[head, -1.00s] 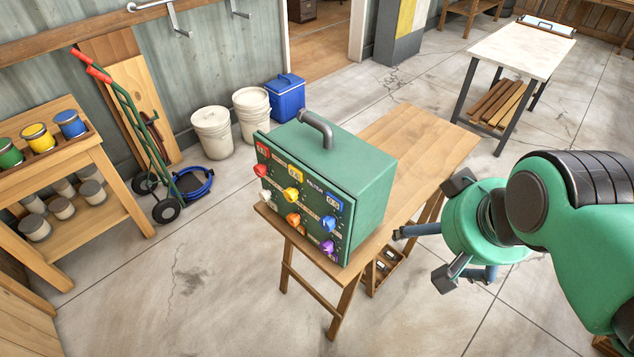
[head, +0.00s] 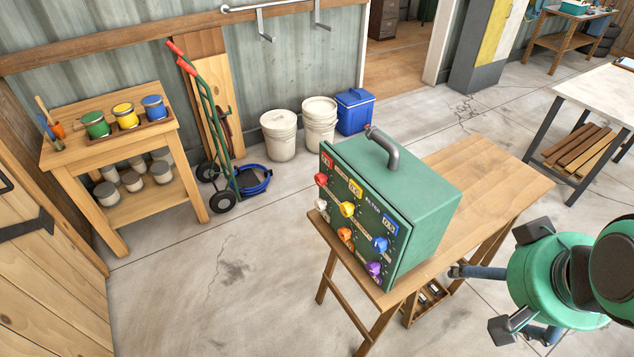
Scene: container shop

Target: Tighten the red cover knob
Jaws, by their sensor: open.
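The red cover knob (head: 321,179) sits at the upper left of the front panel of a green box (head: 419,190), below a red label. Yellow (head: 348,209), blue (head: 380,244), white, orange (head: 345,233) and purple (head: 374,268) knobs share that panel. The box stands upright on a wooden table. How tight the red knob is cannot be told. My gripper (head: 476,300) is open and empty at the lower right, apart from the box, with its fingers pointing left past the table's right side.
The wooden table (head: 480,178) has bare top behind the box. A shelf with paint cans (head: 110,139), a hand truck (head: 212,130) and white buckets (head: 279,134) line the wall. The floor before the panel is clear.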

